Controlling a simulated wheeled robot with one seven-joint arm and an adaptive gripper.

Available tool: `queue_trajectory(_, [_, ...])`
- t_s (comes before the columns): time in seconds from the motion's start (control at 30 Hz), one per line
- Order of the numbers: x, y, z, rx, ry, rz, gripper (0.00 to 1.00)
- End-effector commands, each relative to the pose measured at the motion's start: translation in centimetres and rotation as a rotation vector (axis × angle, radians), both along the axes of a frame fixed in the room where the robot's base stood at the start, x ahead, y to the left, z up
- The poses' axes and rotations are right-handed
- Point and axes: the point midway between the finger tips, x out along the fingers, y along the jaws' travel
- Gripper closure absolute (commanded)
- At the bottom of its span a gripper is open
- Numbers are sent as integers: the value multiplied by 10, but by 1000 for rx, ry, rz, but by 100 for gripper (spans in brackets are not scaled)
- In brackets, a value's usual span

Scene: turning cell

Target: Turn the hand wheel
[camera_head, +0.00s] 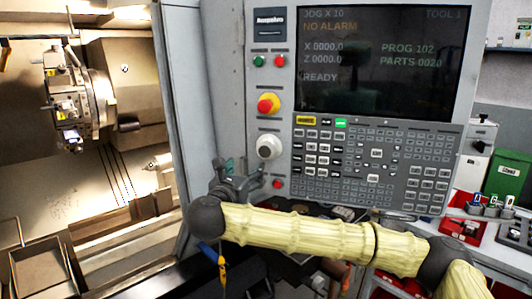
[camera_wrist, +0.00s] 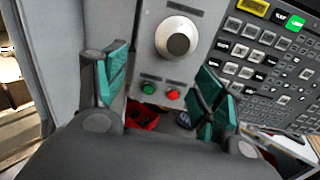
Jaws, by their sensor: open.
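The hand wheel (camera_head: 269,147) is a pale round knob on the grey control panel, below the red and yellow stop button. It also shows in the wrist view (camera_wrist: 177,38), top centre, with nothing touching it. My gripper (camera_head: 237,167) is just below and left of the wheel in the head view. In the wrist view my gripper (camera_wrist: 166,88) is open and empty, its teal-padded fingers wide apart. The wheel appears above the gap between the fingertips. The fingers partly hide the panel's lower part in the head view.
A green button (camera_wrist: 149,88) and a red button (camera_wrist: 173,94) sit below the wheel. The stop button (camera_head: 268,103) is above it, and the keypad (camera_head: 375,160) and screen (camera_head: 385,60) are to the right. The open lathe bay (camera_head: 90,190) lies left.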

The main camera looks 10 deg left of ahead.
Motion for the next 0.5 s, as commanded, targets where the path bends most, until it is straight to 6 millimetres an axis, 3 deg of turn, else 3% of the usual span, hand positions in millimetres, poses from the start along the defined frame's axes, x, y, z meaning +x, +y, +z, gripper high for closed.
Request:
queue_trajectory(0.17, [12, -21, 21, 106, 8, -64, 31])
queue_trajectory(0.37, [26, -25, 25, 115, 9, -69, 31])
queue_trajectory(0.5, [47, -27, 26, 114, 9, -70, 31])
